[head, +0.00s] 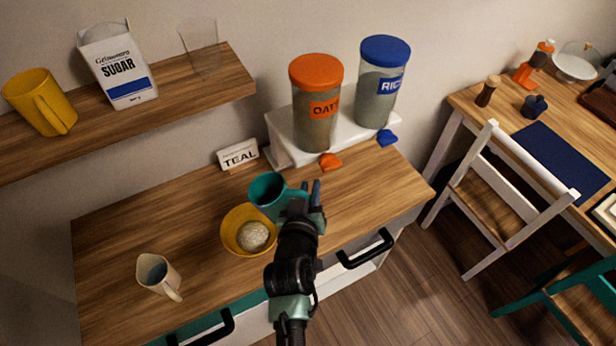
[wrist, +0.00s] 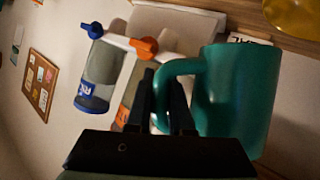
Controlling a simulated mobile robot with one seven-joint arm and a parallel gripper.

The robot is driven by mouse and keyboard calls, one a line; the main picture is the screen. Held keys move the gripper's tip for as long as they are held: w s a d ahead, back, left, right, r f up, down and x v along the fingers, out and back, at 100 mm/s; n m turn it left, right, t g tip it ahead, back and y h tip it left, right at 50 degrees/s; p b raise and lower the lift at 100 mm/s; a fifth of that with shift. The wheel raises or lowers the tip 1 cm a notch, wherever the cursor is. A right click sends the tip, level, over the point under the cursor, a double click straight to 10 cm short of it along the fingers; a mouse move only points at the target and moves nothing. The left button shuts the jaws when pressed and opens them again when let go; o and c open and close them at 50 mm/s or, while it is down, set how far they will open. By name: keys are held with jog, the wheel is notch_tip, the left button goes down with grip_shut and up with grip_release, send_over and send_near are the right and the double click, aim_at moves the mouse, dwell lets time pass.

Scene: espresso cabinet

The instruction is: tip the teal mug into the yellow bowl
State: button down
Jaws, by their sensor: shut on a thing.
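The teal mug (head: 267,190) is above the right rim of the yellow bowl (head: 230,231) in the head view, tilted slightly toward the bowl. My gripper (head: 305,199) is at the mug's right side. In the wrist view my gripper (wrist: 168,105) is shut on the handle of the teal mug (wrist: 232,105). The bowl holds a pale grainy heap (head: 252,236). The inside of the mug looks dark, and I cannot tell what it holds. Part of the bowl's right side is hidden by my arm.
A cream pitcher (head: 158,275) stands at the counter's front left. A TEAL sign (head: 238,155), orange-lidded oats jar (head: 317,105) and blue-lidded rice jar (head: 380,85) are behind. Orange (head: 330,161) and blue (head: 387,138) scoops lie nearby. A shelf (head: 190,95) overhangs the back left.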

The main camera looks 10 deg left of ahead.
jog(key=shift+r+p, duration=0.3)
jog(key=shift+p, duration=0.1)
jog(key=shift+s+a+f+m+y+p, duration=0.1)
jog(key=shift+a+f+m+y+p, duration=0.2)
jog(key=shift+m+y+p, duration=0.2)
jog(key=shift+a+f+m+y+p, duration=0.15)
jog(key=shift+f+m+y+p, duration=0.2)
jog(key=shift+m, duration=0.25)
